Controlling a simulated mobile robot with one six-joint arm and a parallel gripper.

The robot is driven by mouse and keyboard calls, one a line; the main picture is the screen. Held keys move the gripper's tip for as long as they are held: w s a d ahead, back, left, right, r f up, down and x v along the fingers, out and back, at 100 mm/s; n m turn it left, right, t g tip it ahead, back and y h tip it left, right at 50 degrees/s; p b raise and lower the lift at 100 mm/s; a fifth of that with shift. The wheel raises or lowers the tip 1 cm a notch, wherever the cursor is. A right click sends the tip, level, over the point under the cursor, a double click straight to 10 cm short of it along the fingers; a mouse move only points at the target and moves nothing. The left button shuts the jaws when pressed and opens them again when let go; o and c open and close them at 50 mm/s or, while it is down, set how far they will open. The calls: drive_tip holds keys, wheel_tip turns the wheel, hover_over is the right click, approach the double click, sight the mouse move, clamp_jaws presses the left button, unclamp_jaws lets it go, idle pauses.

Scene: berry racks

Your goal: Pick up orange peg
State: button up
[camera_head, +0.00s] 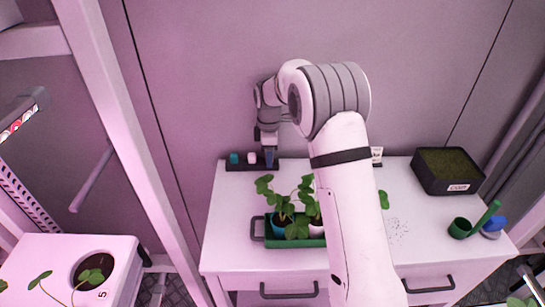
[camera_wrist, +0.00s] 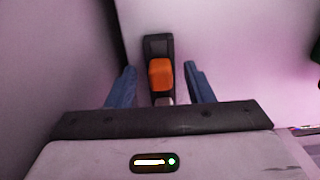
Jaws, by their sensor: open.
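The orange peg (camera_wrist: 160,75) shows in the wrist view, standing in a dark rack (camera_wrist: 157,45). My gripper (camera_wrist: 160,68) is open, with one blue finger on each side of the peg and a visible gap to each. In the head view my gripper (camera_head: 269,157) points down at the dark rack (camera_head: 240,167) along the back of the white table. I cannot make out the orange peg in the head view; my gripper and arm cover that part of the rack.
A teal peg (camera_head: 234,158) and a white peg (camera_head: 252,157) stand in the rack left of my gripper. A green tray (camera_head: 285,243) with potted plants is in front. A black soil box (camera_head: 447,186) and a green watering can (camera_head: 460,228) stand at the right.

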drive_tip(key=shift+f, duration=0.2)
clamp_jaws()
idle(0.4)
drive_tip(key=shift+r, duration=0.15)
drive_tip(key=shift+r+b, duration=0.3)
drive_tip(key=shift+r, duration=0.35)
drive_tip(key=shift+s+r+b, duration=0.2)
drive_tip(key=shift+r+b, duration=0.1)
drive_tip(key=shift+r, duration=0.7)
drive_tip(key=s+b, duration=0.3)
drive_tip(key=s, duration=1.4)
drive_tip(key=shift+s, duration=0.35)
